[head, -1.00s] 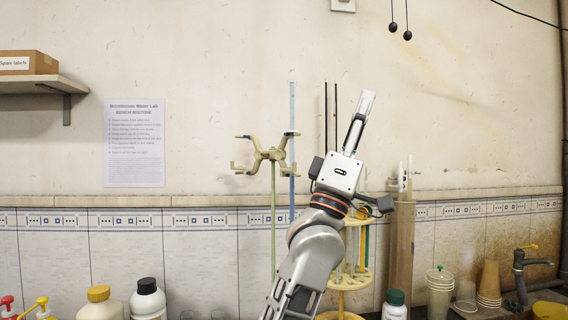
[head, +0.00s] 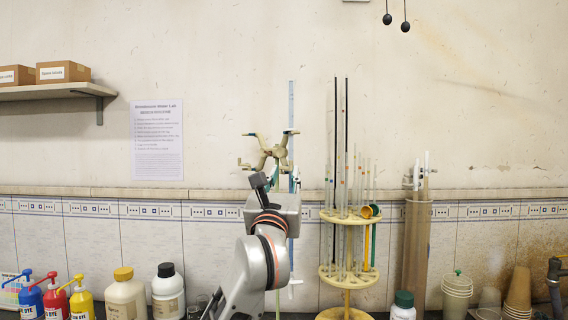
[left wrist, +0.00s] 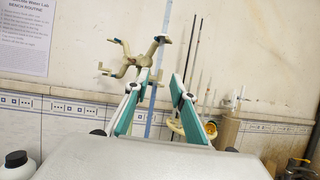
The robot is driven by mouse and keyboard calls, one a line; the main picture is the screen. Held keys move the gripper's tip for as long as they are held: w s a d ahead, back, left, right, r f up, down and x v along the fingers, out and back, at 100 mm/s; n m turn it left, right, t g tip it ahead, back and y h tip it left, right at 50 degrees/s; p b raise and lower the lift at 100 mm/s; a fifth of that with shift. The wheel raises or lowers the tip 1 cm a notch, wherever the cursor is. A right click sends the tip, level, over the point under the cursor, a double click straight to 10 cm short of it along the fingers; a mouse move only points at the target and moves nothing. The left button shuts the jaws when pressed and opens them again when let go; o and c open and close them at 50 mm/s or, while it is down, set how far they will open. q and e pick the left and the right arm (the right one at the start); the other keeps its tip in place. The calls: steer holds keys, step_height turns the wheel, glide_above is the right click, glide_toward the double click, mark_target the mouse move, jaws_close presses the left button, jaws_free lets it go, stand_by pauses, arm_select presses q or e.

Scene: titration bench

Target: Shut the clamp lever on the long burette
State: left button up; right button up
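The long burette (head: 291,105) is a thin blue tube standing upright in the right side of the cream double clamp (head: 268,150). The clamp sits on a pale green rod; I cannot pick out its lever clearly. My left gripper (head: 280,176) is just below and in front of the clamp, its hand hiding the clamp's lower part and some of the burette. In the left wrist view the two teal-padded fingers (left wrist: 159,80) are open and apart. The burette (left wrist: 152,105) shows between them, with the clamp (left wrist: 142,62) at and beyond the tips. My right gripper is not in view.
A round cream rack (head: 347,280) with several pipettes stands right of the arm. Beyond it are a brown tall cylinder (head: 416,245) and stacked cups (head: 457,290). Bottles (head: 125,295) stand at the lower left. The wall is close behind the clamp.

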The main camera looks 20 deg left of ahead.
mark_target(290, 163)
arm_select(q)
steer(key=shift+w+f+p+x, duration=0.1)
steer(key=shift+f+p+x, duration=0.1)
steer(key=shift+x, duration=1.1)
steer(key=shift+w+f+p+x, duration=0.15)
steer(key=shift+p+x, duration=0.1)
steer(key=shift+x, duration=1)
steer(key=shift+f+p+x, duration=0.15)
steer(key=shift+p+x, duration=0.05)
steer(key=shift+x, duration=1.1)
steer(key=shift+d, duration=0.15)
jaws_close()
